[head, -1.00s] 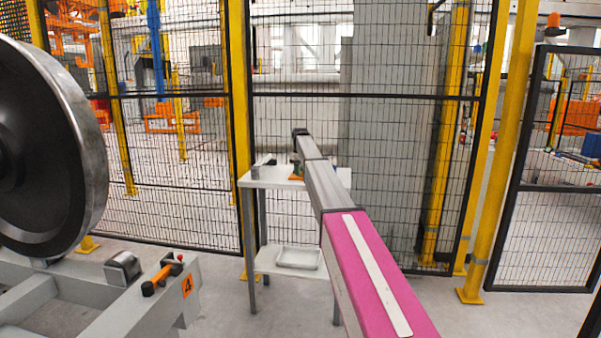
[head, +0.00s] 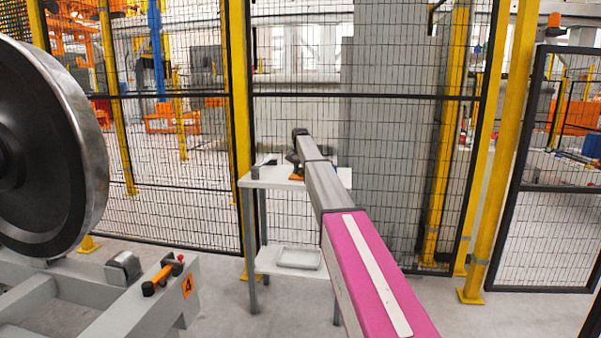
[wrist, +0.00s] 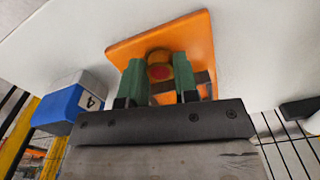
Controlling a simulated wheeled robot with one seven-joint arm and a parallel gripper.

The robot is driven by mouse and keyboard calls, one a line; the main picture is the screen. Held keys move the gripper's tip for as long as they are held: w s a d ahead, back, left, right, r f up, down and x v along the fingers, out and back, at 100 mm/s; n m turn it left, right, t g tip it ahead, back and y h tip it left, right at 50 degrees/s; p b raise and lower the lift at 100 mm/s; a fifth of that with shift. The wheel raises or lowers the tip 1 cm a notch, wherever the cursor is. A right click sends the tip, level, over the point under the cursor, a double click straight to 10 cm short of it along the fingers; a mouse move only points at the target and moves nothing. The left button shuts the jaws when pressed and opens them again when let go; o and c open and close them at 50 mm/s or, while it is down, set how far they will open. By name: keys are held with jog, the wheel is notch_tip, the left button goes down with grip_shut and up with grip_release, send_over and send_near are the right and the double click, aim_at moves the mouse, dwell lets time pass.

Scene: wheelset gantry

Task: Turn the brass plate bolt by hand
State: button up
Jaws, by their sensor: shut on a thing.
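In the wrist view an orange plate (wrist: 196,32) lies on the white table top. The brass bolt (wrist: 160,57) stands on it, with a red patch on its face. My gripper (wrist: 161,80) has its two green fingers at either side of the bolt and is shut on it. The fingers and the dark gripper body hide the bolt's lower part. In the head view my arm reaches to the small table (head: 262,183), and the orange plate (head: 296,178) shows only as a sliver beside it; the bolt is hidden there.
A blue and white block marked 4 (wrist: 79,102) sits left of the plate in the wrist view. A dark object (wrist: 299,108) is at the right. The head view shows a large wheel (head: 85,130) on a grey stand at left and mesh fencing (head: 300,120) behind the table.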

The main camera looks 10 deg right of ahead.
jog(key=m, duration=0.6)
jog(key=shift+w+r, duration=0.1)
jog(key=m, duration=0.6)
jog(key=shift+a, duration=0.1)
dwell(0.4)
jog(key=o, duration=0.6)
jog(key=shift+o, duration=0.2)
jog(key=shift+r, duration=0.1)
notch_tip(320, 180, up, 11)
jog(key=shift+f, duration=0.2)
